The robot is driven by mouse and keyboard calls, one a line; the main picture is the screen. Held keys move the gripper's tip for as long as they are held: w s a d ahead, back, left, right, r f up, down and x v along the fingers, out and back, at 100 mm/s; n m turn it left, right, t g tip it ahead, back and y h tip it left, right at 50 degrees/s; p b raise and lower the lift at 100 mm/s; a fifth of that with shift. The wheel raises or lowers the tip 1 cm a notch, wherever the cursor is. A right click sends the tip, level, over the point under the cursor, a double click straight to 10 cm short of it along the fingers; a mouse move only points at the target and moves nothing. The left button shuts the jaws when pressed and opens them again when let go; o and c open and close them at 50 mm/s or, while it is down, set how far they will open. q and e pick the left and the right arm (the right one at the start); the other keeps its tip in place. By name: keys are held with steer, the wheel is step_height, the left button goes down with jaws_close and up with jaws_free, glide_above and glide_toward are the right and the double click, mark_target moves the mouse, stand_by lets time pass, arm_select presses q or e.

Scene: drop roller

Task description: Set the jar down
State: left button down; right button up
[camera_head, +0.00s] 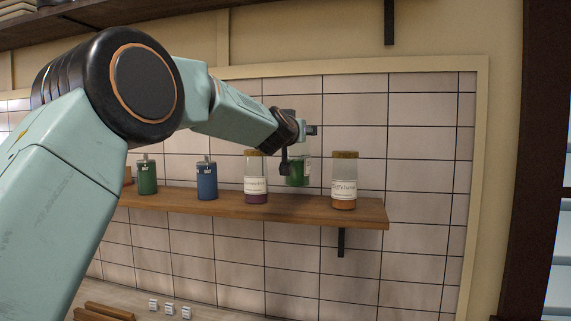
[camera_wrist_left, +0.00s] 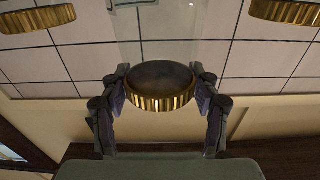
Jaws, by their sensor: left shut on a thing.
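My left gripper (camera_head: 292,150) reaches in over the wooden shelf (camera_head: 370,214) and is shut on a jar with green contents (camera_head: 298,174). The jar is upright between two other jars, its base seeming slightly above the shelf top. My gripper hides its upper part in the head view. In the left wrist view, the fingers (camera_wrist_left: 160,92) close on both sides of its ribbed gold lid (camera_wrist_left: 160,102). My right gripper is in neither view.
A purple-filled jar (camera_head: 256,184) stands left of the held jar, an orange-filled jar (camera_head: 344,184) right of it, near the shelf end. Blue (camera_head: 207,182) and green (camera_head: 147,178) canisters stand further left. A tiled wall (camera_head: 415,140) is behind. Several small white blocks (camera_head: 169,308) are below.

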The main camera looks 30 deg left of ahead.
mark_target(294, 155)
arm_select(q)
steer(key=shift+f, duration=0.8)
steer(key=shift+a+f+b, duration=0.2)
steer(key=shift+f+b, duration=0.2)
steer(key=shift+f, duration=0.1)
steer(key=shift+s+a+f+b, duration=0.1)
steer(key=shift+s+f+b, duration=0.1)
steer(key=shift+f, duration=0.3)
steer(key=shift+s+f+b, duration=0.1)
steer(key=shift+s+f, duration=0.05)
steer(key=shift+f, duration=0.7)
steer(key=shift+w+d+f, duration=0.2)
steer(key=shift+w+f, duration=0.1)
steer(key=shift+w, duration=0.1)
steer(key=c, duration=0.7)
jaws_free()
steer(key=shift+f, duration=0.15)
steer(key=o, duration=0.4)
steer(key=shift+s+r, duration=0.25)
steer(key=shift+s, duration=0.2)
steer(key=shift+c, duration=0.2)
steer(key=shift+w+f, duration=0.2)
steer(key=shift+w, duration=0.15)
steer(key=b+v, duration=0.3)
steer(key=v, duration=0.9)
steer(key=shift+s, duration=0.3)
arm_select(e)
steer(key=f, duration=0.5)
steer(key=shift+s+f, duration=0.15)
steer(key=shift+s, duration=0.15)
